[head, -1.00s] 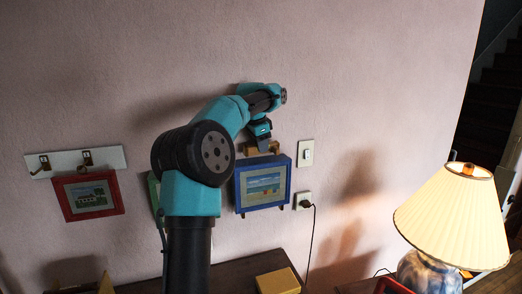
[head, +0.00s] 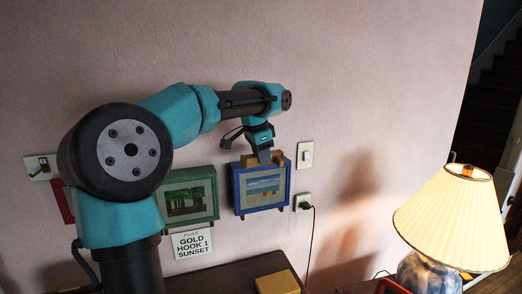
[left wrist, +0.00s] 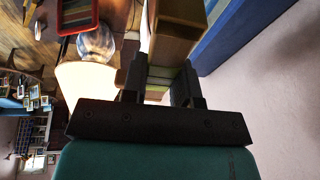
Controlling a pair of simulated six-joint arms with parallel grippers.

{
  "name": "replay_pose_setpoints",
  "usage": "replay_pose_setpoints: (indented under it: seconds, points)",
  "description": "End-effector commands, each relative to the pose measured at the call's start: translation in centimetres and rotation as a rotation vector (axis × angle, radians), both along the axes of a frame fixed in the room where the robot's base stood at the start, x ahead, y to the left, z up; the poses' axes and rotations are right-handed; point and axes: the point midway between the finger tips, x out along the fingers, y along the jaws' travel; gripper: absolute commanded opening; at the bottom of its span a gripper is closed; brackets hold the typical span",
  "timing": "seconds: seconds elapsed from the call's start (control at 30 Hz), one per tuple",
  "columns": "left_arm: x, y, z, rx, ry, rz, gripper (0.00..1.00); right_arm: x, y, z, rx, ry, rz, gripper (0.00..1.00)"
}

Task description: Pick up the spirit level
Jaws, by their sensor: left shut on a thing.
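The spirit level (head: 279,156) looks like a short tan wooden block along the top edge of the blue-framed picture (head: 236,190). My left gripper (head: 264,159) comes down on it from above and hides its middle. In the left wrist view my gripper (left wrist: 160,82) is shut on the wooden block (left wrist: 180,28), with a pale greenish strip showing between the fingers. The blue frame (left wrist: 235,38) runs close beside it. I cannot tell whether the block still touches the frame. My right gripper is not in view.
A green-framed picture (head: 190,195) hangs to the left above a sign (head: 192,245) reading GOLD HOOK 1 SUNSET. My arm partly hides a red frame and a white hook plate (head: 42,166). A switch (head: 305,155), an outlet (head: 302,202), a lamp (head: 455,220) and a yellow box (head: 278,283) are nearby.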

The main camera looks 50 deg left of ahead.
Motion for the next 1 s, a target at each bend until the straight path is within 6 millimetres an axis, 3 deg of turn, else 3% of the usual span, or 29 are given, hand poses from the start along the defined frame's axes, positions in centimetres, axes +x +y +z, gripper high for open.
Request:
replay_pose_setpoints:
  seconds: [0.1, 0.3, 1.0]
  points:
    - [-1.2, -1.4, 0.2, 0.001, 0.000, -0.003, 0.00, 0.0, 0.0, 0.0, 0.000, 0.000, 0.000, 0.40]
    - [-2.0, -2.5, 0.3, 0.000, 0.000, -0.001, 0.00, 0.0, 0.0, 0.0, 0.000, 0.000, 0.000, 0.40]
    - [-2.1, -2.6, 0.3, 0.000, 0.000, 0.000, 0.00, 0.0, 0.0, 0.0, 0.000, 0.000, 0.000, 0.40]
